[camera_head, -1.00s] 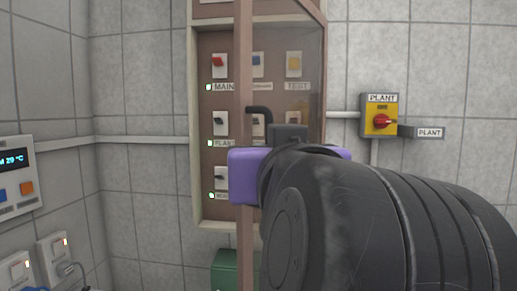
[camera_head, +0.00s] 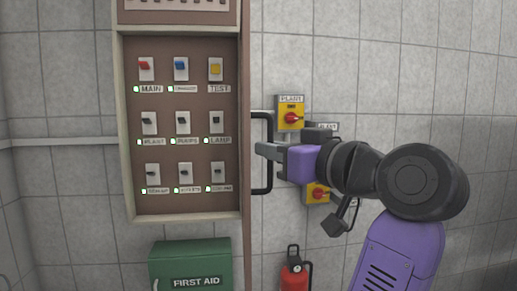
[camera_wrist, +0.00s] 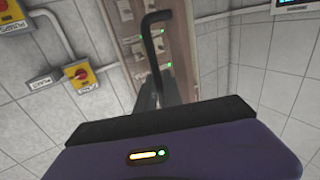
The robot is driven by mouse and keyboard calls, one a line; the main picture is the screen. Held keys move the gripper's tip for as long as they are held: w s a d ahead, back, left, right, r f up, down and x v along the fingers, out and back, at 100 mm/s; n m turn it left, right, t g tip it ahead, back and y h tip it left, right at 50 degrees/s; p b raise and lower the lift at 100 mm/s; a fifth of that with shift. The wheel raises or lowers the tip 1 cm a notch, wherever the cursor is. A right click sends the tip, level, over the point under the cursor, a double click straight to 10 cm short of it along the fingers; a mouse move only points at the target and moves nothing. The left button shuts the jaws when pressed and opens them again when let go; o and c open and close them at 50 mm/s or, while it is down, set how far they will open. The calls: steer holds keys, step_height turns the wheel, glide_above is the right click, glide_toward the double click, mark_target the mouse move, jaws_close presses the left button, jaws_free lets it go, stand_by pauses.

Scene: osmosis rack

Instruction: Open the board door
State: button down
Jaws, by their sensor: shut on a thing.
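The board (camera_head: 180,100) hangs on the tiled wall, with its rows of switches exposed in the head view. Its door (camera_head: 247,235) stands swung out and shows nearly edge-on as a narrow brown strip at the board's right side. The black bar handle (camera_head: 270,128) sticks out to the right of the door. My gripper (camera_head: 263,150) is shut on the middle of the handle's upright bar. In the wrist view the handle (camera_wrist: 147,48) runs down to between my fingers (camera_wrist: 160,95); the grip itself is partly hidden there by the gripper body.
Yellow switch boxes with red knobs (camera_head: 290,115) (camera_head: 318,193) are on the wall behind my gripper. A green first aid box (camera_head: 190,266) is below the board, and a red extinguisher (camera_head: 294,275) stands to its right.

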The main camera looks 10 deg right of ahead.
steer(key=shift+d+f, duration=0.1)
steer(key=shift+f, duration=0.2)
steer(key=c, duration=1.5)
jaws_free()
steer(key=shift+r, duration=0.15)
steer(key=b+v, duration=0.1)
steer(key=v, duration=0.6)
steer(key=shift+s+d, duration=0.15)
steer(key=shift+s, duration=0.2)
steer(key=shift+r, duration=0.1)
